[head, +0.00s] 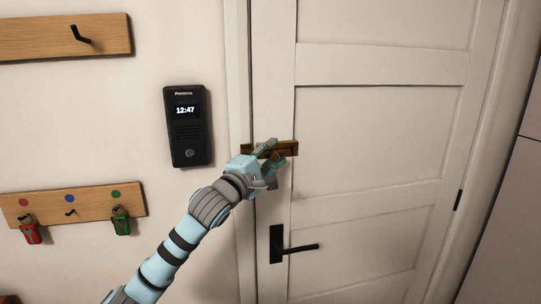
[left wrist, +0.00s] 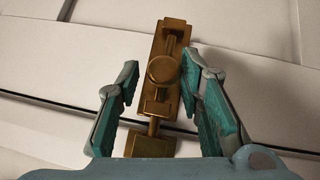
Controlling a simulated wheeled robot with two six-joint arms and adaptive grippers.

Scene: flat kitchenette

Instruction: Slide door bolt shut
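The brass door bolt (head: 290,149) is mounted on the white door (head: 375,130) near its left edge, above the black handle. In the left wrist view its round knob (left wrist: 162,69) stands between my fingers, with the rod running along the plate. The rod's lower end (left wrist: 153,126) spans a gap to a separate brass piece (left wrist: 150,146) by the frame, partly hidden by my gripper. My left gripper (head: 273,155) is open, its teal fingers on either side of the bolt; a gap shows left of the knob. My right gripper is not in view.
The black door handle (head: 300,248) sticks out below the bolt. A black intercom (head: 187,127) hangs on the wall to the left. A wooden key rack (head: 90,201) with red and green key tags is lower left; another wooden rack (head: 50,38) is above.

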